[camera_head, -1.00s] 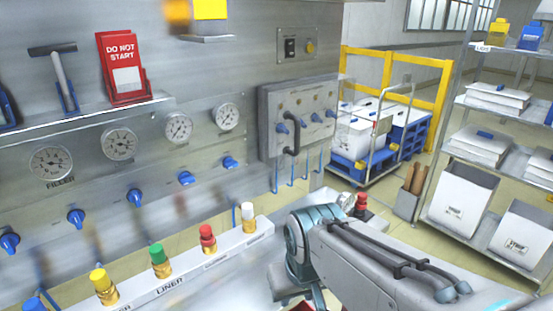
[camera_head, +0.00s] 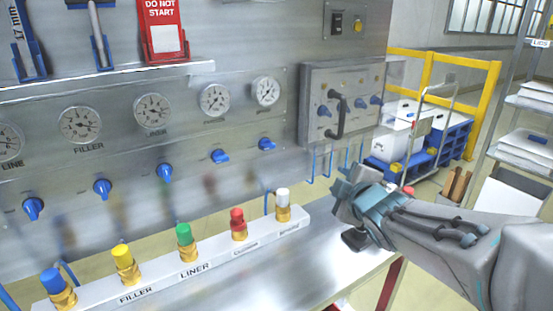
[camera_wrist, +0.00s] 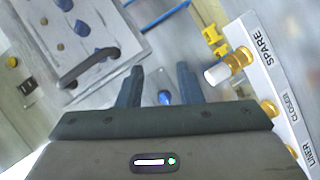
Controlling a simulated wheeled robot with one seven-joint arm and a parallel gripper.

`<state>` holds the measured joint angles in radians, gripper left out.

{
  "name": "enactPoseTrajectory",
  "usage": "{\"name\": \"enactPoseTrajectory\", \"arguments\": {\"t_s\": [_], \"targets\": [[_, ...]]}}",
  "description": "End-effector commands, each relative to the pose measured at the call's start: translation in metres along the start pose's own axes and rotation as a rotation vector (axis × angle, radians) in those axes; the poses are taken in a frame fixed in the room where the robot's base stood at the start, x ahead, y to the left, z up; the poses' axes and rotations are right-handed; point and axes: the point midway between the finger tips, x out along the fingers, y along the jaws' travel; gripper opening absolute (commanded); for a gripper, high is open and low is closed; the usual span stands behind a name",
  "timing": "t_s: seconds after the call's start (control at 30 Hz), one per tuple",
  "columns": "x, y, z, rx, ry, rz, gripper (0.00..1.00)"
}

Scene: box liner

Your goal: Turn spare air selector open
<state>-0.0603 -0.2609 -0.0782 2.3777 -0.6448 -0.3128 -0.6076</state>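Several blue selector knobs run in a row under the gauges in the head view. The rightmost knob (camera_head: 266,144), under the last gauge and nearest the grey box, appears to be the spare air selector. Its handle looks roughly sideways; its label is too small to read. In the wrist view, a blue knob (camera_wrist: 164,97) shows beyond and between my fingers, apparently the same one. My gripper (camera_wrist: 159,82) is open and empty, with a gap to the knob. In the head view, my arm's end is right of and below the knob; its fingers are hard to make out.
A white-capped fitting (camera_wrist: 217,74) labelled SPARE stands on the white rail (camera_head: 215,257), beside several coloured fittings. A grey box (camera_head: 312,85) with a dark handle (camera_head: 338,118) juts out right of the knobs. A red DO NOT START sign (camera_head: 160,30) stands on the shelf above.

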Motion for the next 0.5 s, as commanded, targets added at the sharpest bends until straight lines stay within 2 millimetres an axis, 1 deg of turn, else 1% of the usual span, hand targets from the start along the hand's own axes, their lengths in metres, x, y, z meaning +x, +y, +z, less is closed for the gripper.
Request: {"name": "enactPoseTrajectory", "arguments": {"t_s": [0.03, 0.1, 0.2, 0.33, 0.5], "targets": [[0.010, -0.006, -0.009, -0.084, 0.074, 0.027, 0.33], [0.016, -0.005, -0.027, -0.199, 0.180, 0.071, 0.33], [0.019, -0.008, -0.049, -0.327, 0.307, 0.123, 0.33], [0.018, -0.011, -0.067, -0.428, 0.413, 0.170, 0.33], [0.020, -0.012, -0.077, -0.471, 0.463, 0.191, 0.33]]}}
